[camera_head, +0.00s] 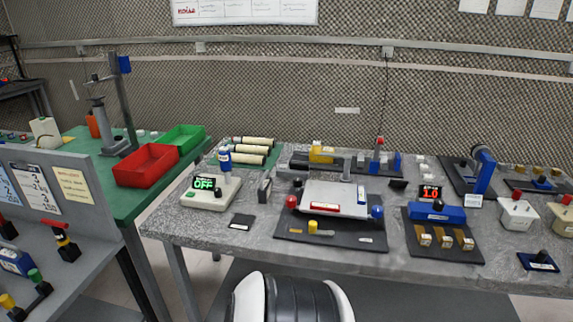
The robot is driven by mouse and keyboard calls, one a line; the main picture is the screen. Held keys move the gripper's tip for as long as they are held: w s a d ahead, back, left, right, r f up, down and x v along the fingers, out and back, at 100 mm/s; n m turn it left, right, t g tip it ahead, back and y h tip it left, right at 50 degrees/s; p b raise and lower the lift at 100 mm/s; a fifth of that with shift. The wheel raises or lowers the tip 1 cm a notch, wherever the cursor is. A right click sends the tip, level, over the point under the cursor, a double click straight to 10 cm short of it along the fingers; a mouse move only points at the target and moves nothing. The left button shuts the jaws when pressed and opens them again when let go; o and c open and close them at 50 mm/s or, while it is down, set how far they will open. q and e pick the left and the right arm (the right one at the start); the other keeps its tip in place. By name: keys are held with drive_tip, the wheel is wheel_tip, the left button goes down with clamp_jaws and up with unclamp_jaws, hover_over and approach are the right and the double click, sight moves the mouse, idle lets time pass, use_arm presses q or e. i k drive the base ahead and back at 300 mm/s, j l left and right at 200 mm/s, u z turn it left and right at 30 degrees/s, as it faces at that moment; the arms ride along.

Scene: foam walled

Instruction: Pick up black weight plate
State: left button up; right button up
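A small flat black square (241,222) lies near the front edge of the grey speckled table (190,237), left of the large black mat. A black round knob-like piece sits on a dark blue base (539,262) at the front right. I cannot tell which of these, if any, is the weight plate. Neither of my grippers shows in the head view.
A black mat (290,231) carries a light grey tray with red and blue balls. An OFF display box (211,192) stands left, a blue device (437,214) right. A green table (122,198) with red (146,165) and green bins (183,138) stands left. A grey panel (95,215) stands nearer.

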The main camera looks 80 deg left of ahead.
sight(264, 191)
drive_tip(key=u, duration=2.9)
drive_tip(key=i+l, duration=0.2)
drive_tip(key=l, duration=0.15)
drive_tip(key=i+l+u, duration=0.15)
drive_tip(key=l, duration=0.2)
drive_tip(key=i+l, duration=0.2)
drive_tip(key=l, duration=0.15)
drive_tip(key=u, duration=0.05)
